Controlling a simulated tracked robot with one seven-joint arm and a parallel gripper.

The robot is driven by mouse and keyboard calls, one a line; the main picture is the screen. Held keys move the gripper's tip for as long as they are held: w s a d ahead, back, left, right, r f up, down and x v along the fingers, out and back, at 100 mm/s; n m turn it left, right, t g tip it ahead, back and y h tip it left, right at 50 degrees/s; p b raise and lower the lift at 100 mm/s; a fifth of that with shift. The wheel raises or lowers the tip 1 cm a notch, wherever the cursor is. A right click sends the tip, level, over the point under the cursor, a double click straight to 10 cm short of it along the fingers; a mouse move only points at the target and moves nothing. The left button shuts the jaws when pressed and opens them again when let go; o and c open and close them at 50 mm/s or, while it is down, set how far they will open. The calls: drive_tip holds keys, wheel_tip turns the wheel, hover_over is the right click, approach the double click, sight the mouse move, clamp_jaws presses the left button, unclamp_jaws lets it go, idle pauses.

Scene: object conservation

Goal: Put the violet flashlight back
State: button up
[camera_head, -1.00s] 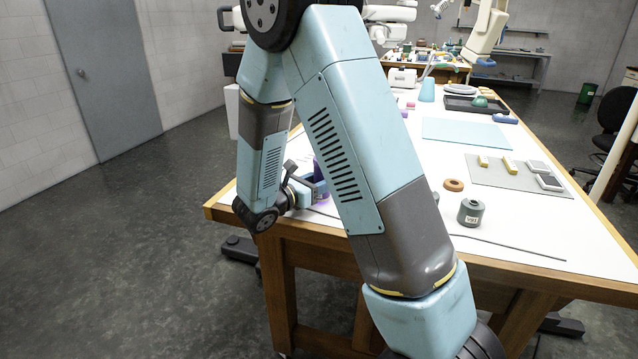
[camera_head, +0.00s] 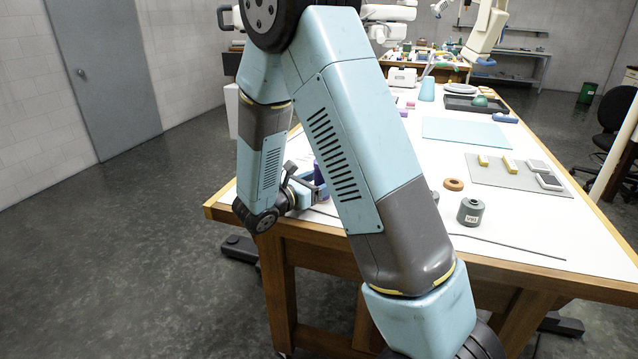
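A small violet upright shape, which looks like the violet flashlight (camera_head: 319,174), shows at the left end of the white table, just left of my large arm link. Most of it is hidden behind that link and my gripper. My gripper (camera_head: 306,188) is low over the table's near left corner, right beside the violet shape. Its fingertips are largely covered, so I cannot tell whether they are around it or only next to it.
A grey weight (camera_head: 471,211), an orange ring (camera_head: 453,184) and a thin dark rod (camera_head: 508,246) lie right of my arm. A grey mat (camera_head: 510,178) holds yellow blocks and pale tiles. A light blue mat (camera_head: 465,131) farther back is bare. A dark tray (camera_head: 470,103) stands behind it.

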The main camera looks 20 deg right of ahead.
drive_tip(key=v, duration=1.1)
drive_tip(key=shift+s+a, duration=0.15)
drive_tip(key=shift+a, duration=0.15)
drive_tip(key=s+d+r+m+g+y, duration=0.7)
drive_tip(key=s+d+r+m+g, duration=0.1)
drive_tip(key=s+d+m, duration=0.45)
drive_tip(key=s+a+r+m+t+y, duration=0.2)
drive_tip(key=s+r+m+t+y, duration=0.3)
drive_tip(key=s+r+m+y, duration=0.3)
drive_tip(key=s+m, duration=0.2)
drive_tip(key=m, duration=0.1)
drive_tip(key=shift+r+t+y, duration=0.2)
drive_tip(key=shift+t+y, duration=0.1)
drive_tip(key=shift+s+a, duration=0.1)
drive_tip(key=shift+s, duration=0.1)
idle(0.5)
